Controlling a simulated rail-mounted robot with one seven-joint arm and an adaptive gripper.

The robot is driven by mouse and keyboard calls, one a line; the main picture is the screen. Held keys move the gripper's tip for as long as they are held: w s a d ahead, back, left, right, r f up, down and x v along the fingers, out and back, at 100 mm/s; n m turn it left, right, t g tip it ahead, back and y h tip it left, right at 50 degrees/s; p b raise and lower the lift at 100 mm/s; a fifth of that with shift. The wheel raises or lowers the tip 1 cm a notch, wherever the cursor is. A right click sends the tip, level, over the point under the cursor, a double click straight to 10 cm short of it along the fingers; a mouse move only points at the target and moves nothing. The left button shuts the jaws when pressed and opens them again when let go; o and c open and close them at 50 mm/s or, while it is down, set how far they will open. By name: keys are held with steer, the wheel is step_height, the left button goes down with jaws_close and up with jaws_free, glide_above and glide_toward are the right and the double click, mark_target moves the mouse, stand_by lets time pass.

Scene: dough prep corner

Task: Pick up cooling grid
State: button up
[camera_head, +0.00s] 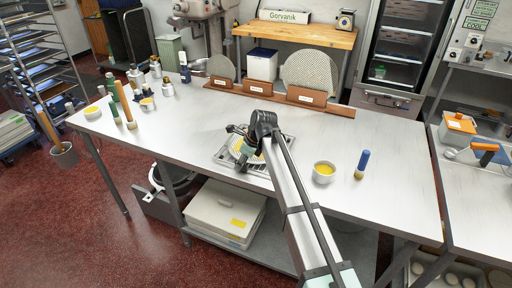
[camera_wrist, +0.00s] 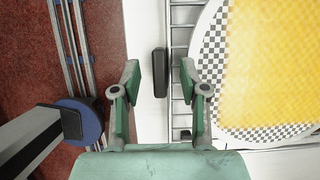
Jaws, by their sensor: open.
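The cooling grid (camera_head: 226,158) is a metal wire rack on the steel table, under the end of my arm. In the wrist view its ladder-like edge (camera_wrist: 181,45) runs up the picture, just right of centre. A round checkered sheet with a yellow slab (camera_wrist: 275,65) lies on it. A dark rounded bar (camera_wrist: 160,75) sits beside the grid's left edge; it looks like a handle. My gripper (camera_wrist: 160,88) is open, its green fingers to either side of this bar, with no clear contact. The height gap cannot be told. My arm hides part of the grid in the head view.
A white bowl with yellow contents (camera_head: 324,172) and a blue-topped bottle (camera_head: 362,164) stand right of the grid. Bottles and small containers fill the left end. A wooden rack with boards (camera_head: 259,88) lines the back. The table's front edge is close to the grid.

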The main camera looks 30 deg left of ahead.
jaws_close()
steer(key=shift+r, duration=0.15)
